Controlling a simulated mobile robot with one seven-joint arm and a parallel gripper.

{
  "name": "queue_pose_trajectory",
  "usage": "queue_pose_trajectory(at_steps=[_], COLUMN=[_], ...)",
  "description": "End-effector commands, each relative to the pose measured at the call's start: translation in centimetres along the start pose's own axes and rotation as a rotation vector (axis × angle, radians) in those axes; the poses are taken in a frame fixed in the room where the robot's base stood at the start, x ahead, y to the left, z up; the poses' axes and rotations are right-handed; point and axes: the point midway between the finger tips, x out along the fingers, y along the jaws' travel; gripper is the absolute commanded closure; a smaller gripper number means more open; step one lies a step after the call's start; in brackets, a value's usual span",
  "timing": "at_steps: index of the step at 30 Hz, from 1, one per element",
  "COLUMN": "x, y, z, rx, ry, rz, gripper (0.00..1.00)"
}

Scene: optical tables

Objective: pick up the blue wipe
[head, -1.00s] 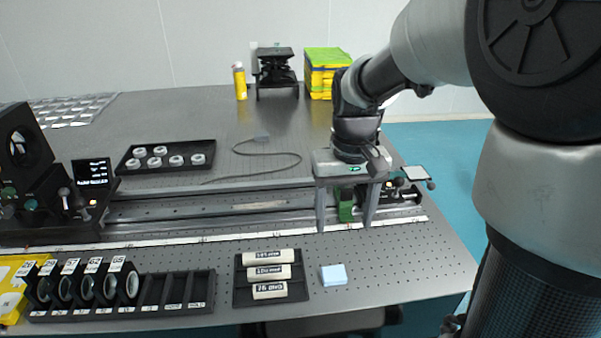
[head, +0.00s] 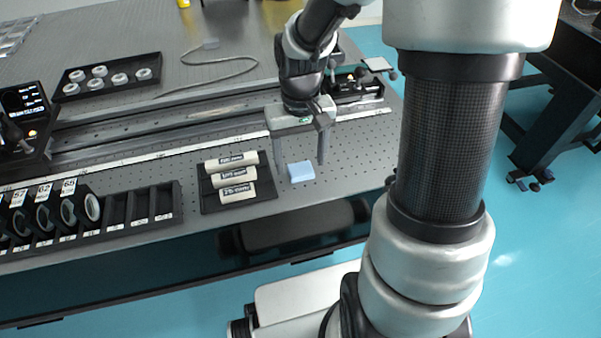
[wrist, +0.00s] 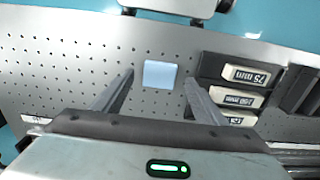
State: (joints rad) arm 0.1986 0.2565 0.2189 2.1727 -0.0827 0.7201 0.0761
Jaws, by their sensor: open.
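How high the fingertips are above the table is hard to tell.
A slotted lens rack (head: 118,225) is farther left. A rail (head: 190,110) with a carriage (head: 352,88) runs behind. The table's front edge is near the wipe.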

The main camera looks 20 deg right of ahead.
Motion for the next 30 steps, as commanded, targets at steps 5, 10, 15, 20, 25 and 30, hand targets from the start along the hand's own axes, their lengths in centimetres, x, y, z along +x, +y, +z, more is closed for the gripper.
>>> queue_pose_trajectory(at_steps=[5, 10, 15, 20, 25, 30], x=[2.17, 2.07, 2.06, 2.05, 2.04, 1.38], y=[0.04, 0.05, 0.05, 0.05, 0.05, 0.06], z=[0.03, 0.0, 0.0, -0.01, -0.01, -0.06], rx=[-0.001, -0.001, -0.001, -0.001, -0.001, -0.001], ry=[-0.001, 0.0, 0.0, 0.0, 0.0, 0.002], rz=[0.001, 0.001, 0.001, 0.001, 0.001, 0.001], gripper=[0.34, 0.34, 0.6, 0.78, 0.78, 0.78])
